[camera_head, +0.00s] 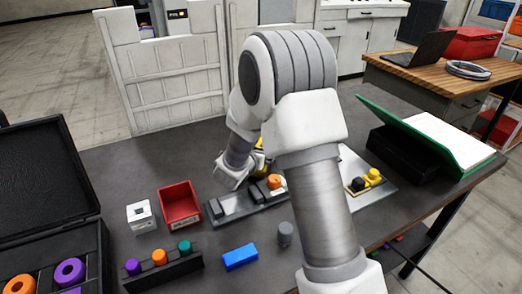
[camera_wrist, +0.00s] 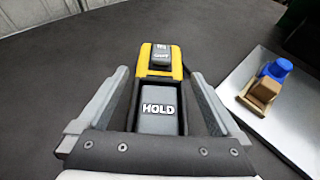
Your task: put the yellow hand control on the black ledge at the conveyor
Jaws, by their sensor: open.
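The yellow hand control (camera_wrist: 178,71) with black buttons, one marked HOLD, lies between my gripper's fingers in the wrist view. Only a small yellow part of it shows behind my arm in the head view (camera_head: 259,161). My gripper (camera_wrist: 157,73) is open, one finger on each side of the control, with gaps visible beside it. In the head view my gripper (camera_head: 232,171) is low over the dark table, partly hidden by my arm. I cannot make out a conveyor or its black ledge in either view.
A grey fixture with an orange knob (camera_head: 274,182) stands close to my gripper. A red bin (camera_head: 179,205), white block (camera_head: 140,216), blue block (camera_head: 240,257) and peg rack (camera_head: 162,272) stand nearby. A metal plate (camera_wrist: 262,108) and green binder (camera_head: 412,130) lie to the right.

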